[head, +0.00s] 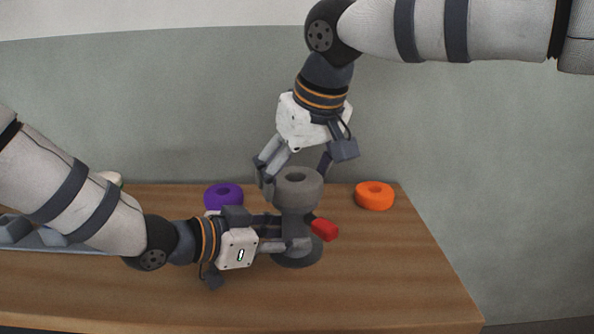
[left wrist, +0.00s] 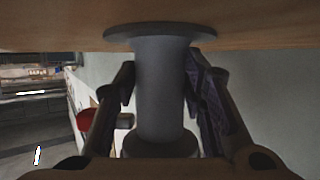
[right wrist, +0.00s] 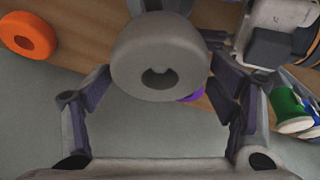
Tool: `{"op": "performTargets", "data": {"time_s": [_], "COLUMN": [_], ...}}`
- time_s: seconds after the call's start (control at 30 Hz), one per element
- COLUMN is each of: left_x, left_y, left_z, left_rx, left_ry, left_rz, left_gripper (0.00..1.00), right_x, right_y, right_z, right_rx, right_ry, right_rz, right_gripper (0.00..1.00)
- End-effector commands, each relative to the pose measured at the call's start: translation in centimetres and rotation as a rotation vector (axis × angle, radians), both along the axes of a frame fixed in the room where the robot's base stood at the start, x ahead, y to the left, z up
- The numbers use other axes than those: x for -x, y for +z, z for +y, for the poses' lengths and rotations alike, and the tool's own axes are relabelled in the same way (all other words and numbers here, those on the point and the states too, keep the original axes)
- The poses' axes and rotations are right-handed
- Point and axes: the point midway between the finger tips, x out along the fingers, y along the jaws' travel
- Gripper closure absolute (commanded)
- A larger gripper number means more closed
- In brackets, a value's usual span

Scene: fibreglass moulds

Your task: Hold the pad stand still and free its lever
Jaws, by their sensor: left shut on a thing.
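The pad stand is a dark grey column (left wrist: 160,95) on a round base (head: 296,257), upright on the table. A grey ring-shaped pad (head: 298,189) sits on its top, and it also shows in the right wrist view (right wrist: 160,57). The red lever (head: 324,229) sticks out to the right of the column, and its red end shows in the left wrist view (left wrist: 86,119). My left gripper (head: 298,243) is shut on the column, one finger on each side. My right gripper (head: 296,172) is open above the grey pad, its fingers spread on either side.
A purple ring (head: 223,196) lies behind and left of the stand, an orange ring (head: 374,196) behind and right. A tray (head: 60,249) is at the table's left, partly behind my left arm. Green and blue things (right wrist: 290,110) show in the right wrist view. The table's front right is clear.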

Motion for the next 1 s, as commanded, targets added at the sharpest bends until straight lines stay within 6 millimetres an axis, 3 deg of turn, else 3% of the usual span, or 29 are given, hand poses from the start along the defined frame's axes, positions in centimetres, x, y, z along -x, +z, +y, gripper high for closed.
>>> {"op": "performTargets", "data": {"time_s": [0.03,0.1,0.17,0.2,0.3,0.67,1.0], "left_x": [0.0,0.0,0.0,0.0,0.0,0.3,4.9], "left_y": [0.0,0.0,0.0,0.0,0.0,0.3,3.7], "left_z": [0.0,0.0,0.0,0.0,0.0,0.6,6.9], "left_rx": [0.0,0.0,0.0,0.0,0.0,0.0,0.004], "left_ry": [0.0,0.0,0.0,0.0,0.0,0.002,0.003], "left_rz": [0.0,0.0,0.0,0.0,0.0,0.0,-0.003], "left_gripper": [1.0,1.0,1.0,0.6,0.39,0.39,0.39], "right_x": [0.0,0.0,0.0,0.0,0.0,0.0,0.0], "right_y": [0.0,0.0,0.0,0.0,0.0,-0.1,-0.1], "right_z": [0.0,0.0,0.0,0.0,0.0,0.0,0.0], "right_rx": [0.0,0.0,0.001,0.001,0.001,0.001,0.002], "right_ry": [0.0,0.0,0.0,0.0,0.0,0.0,0.0], "right_rz": [0.0,0.0,0.001,0.001,0.001,0.002,0.003], "right_gripper": [0.43,0.59,0.59,0.6,0.6,0.6,0.6]}}
